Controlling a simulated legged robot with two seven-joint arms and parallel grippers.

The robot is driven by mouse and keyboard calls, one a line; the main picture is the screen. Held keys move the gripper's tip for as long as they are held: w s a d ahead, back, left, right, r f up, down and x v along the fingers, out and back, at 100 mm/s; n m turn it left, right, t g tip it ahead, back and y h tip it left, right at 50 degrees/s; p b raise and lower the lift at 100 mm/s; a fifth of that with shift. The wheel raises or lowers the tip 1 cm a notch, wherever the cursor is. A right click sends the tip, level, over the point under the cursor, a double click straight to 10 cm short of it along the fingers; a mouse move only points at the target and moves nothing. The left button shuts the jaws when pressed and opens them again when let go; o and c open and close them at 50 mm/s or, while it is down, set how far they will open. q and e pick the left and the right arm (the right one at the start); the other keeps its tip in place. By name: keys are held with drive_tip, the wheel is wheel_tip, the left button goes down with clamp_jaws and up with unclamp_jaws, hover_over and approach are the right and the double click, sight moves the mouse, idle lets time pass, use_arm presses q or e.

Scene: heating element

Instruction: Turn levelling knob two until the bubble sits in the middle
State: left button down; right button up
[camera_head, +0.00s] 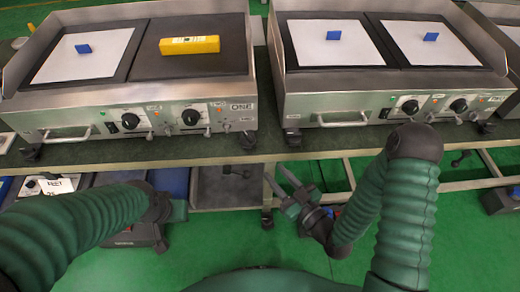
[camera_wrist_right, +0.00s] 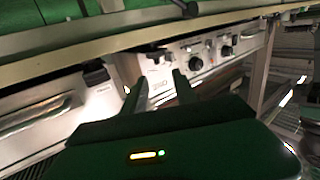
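A yellow spirit level (camera_head: 190,45) lies on the dark plate of the left griddle (camera_head: 90,92), marked ONE. Its bubble is too small to make out. Dark feet or knobs show under that griddle's front corners, at the left (camera_head: 30,152) and at the right (camera_head: 247,140). I cannot tell which is levelling knob two. My right gripper (camera_head: 277,174) is open and empty, below the bench's front edge, to the right of the right corner foot. Its two parted fingers (camera_wrist_right: 160,92) also show in the right wrist view. My left arm comes in at the left; its gripper fingers are not visible.
A second griddle (camera_head: 350,100) stands to the right. White sheets with blue blocks (camera_head: 334,35) lie on both griddles. The bench edge (camera_head: 180,160) runs across above my right gripper. Equipment stands on the lower level at the left. Green floor (camera_head: 235,240) is clear in front.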

drive_tip(key=b, duration=1.3)
approach(252, 142)
drive_tip(key=w+a+f, duration=0.1)
drive_tip(key=w+a, duration=0.1)
drive_tip(key=w, duration=0.1)
drive_tip(key=shift+t, duration=0.3)
drive_tip(key=x, duration=0.2)
drive_tip(key=b+x, duration=0.1)
drive_tip(key=x, duration=0.5)
drive_tip(key=shift+d+r, duration=0.1)
drive_tip(key=shift+r, duration=0.2)
drive_tip(key=shift+w+a, duration=0.2)
drive_tip(key=shift+w, duration=0.05)
drive_tip(key=shift+r, duration=0.1)
drive_tip(key=shift+c, duration=0.2)
clamp_jaws()
